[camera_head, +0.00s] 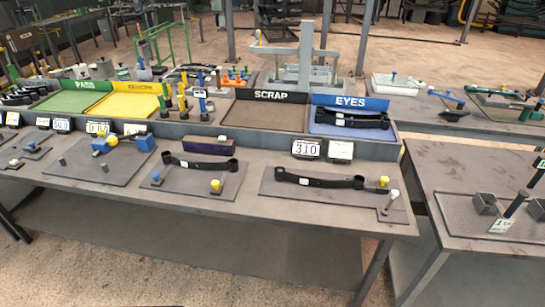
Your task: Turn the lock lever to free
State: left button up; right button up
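I cannot tell for sure which part is the lock lever. A yellow ball knob (112,141) sits by a blue fixture (138,142) on the left plate. A second yellow knob (215,185) stands at the right end of the middle plate, by a black leaf spring (200,163). A third yellow knob (383,181) tops a short post on the right plate, at the end of a longer black leaf spring (318,180). No lettering beside these knobs is readable. Neither of my grippers shows in this view.
Behind the plates stand a green PASS tray (78,95), a yellow tray (125,105), a SCRAP tray (262,116) and a blue EYES tray (350,130) holding a spring. A 310 display (306,149) sits on the ledge. A side table (470,240) stands right, across a gap.

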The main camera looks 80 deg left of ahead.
aim_at(394, 192)
jog(key=u, duration=2.9)
